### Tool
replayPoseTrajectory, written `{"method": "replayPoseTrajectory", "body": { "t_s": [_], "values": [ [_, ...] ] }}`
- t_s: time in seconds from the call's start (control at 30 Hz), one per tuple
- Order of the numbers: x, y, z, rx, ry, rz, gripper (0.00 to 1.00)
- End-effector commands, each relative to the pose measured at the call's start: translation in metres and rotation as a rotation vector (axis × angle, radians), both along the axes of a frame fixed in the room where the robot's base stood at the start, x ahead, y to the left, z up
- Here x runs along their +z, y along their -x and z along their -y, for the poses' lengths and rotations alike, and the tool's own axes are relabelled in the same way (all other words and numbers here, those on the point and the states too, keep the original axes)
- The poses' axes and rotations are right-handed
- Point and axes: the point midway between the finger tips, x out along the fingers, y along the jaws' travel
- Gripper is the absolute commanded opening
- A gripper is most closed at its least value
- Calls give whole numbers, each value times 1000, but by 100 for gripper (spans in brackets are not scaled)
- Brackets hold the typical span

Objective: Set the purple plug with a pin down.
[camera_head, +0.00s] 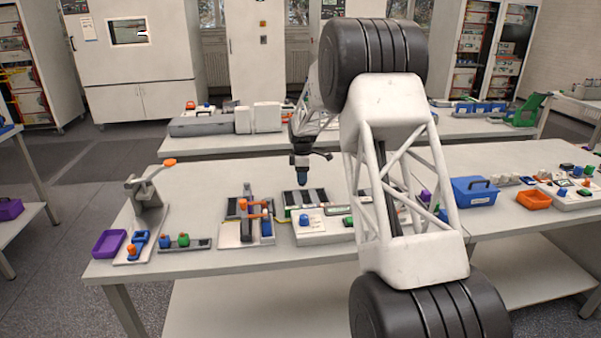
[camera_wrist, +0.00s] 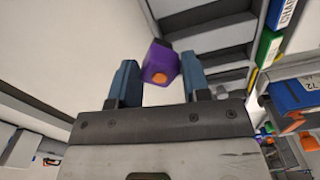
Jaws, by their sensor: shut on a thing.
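The purple plug (camera_wrist: 162,58) is between my gripper's two blue fingers in the wrist view, with an orange round part, which may be its pin, facing the camera. My gripper (camera_wrist: 157,80) is shut on it. In the head view my gripper (camera_head: 303,178) points down above the dark slotted tray (camera_head: 318,197) on the bench. The plug is too small or hidden to make out there. In the wrist view the dark slots lie beyond and to the right of the plug; I cannot tell the height between them.
Left of the tray stands a fixture with orange handles (camera_head: 252,205). A lever press (camera_head: 148,200) and a purple bin (camera_head: 109,243) are at the bench's left end. A blue box (camera_head: 474,191) and an orange bin (camera_head: 534,200) stand at right. Bare bench shows along the front edge.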

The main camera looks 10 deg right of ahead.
Motion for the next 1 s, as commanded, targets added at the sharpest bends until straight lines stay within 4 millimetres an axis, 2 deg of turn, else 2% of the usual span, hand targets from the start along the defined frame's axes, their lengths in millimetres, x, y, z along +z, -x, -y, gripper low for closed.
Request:
{"method": "replayPoseTrajectory", "body": {
  "t_s": [0.3, 0.5, 0.7, 1.0],
  "values": [
    [5, 45, 1, 0, 0, 0, 16],
    [6, 67, 1, 0, 0, 1, 16],
    [8, 82, 1, 0, 0, 0, 16],
    [8, 91, 1, 0, 0, 0, 16]
  ]
}}
